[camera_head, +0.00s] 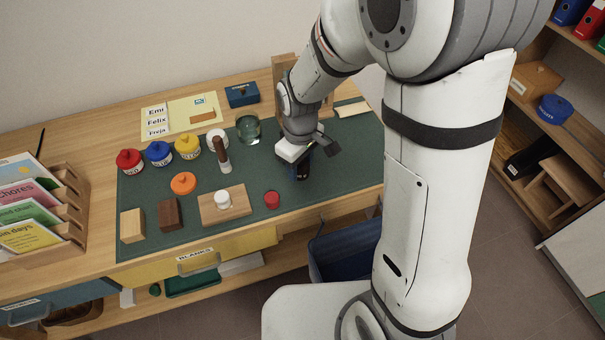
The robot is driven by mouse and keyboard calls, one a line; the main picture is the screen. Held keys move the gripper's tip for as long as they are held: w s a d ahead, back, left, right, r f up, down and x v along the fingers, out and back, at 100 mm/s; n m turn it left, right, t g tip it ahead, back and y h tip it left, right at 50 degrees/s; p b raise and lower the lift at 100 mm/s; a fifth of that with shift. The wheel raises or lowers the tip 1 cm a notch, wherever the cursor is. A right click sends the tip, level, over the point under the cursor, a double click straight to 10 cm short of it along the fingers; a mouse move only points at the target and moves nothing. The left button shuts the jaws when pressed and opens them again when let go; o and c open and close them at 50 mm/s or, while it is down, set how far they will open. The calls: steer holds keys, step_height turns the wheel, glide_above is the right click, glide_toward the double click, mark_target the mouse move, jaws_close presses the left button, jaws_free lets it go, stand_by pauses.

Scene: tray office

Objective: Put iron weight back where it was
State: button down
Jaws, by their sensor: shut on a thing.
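My gripper (304,160) is over the right part of the green mat (345,160), its jaws pointing down. It is shut on a dark, nearly black object, mostly hidden by the jaws; this looks like the iron weight (304,172). I cannot tell whether its underside touches the mat. A small red piece (272,199) lies to the front left of the gripper.
A glass jar (249,130) and a dark-handled tool (222,152) stand left of the gripper. A wooden board (239,208) with a white piece lies front left. Red, blue and yellow pots (187,148) stand farther left. A wooden stand (283,72) rises behind my wrist.

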mark_target(300, 176)
steer(key=shift+f, duration=2.05)
steer(key=shift+f+b, duration=0.25)
steer(key=shift+b, duration=0.1)
steer(key=c, duration=0.8)
jaws_free()
steer(key=shift+r, duration=0.1)
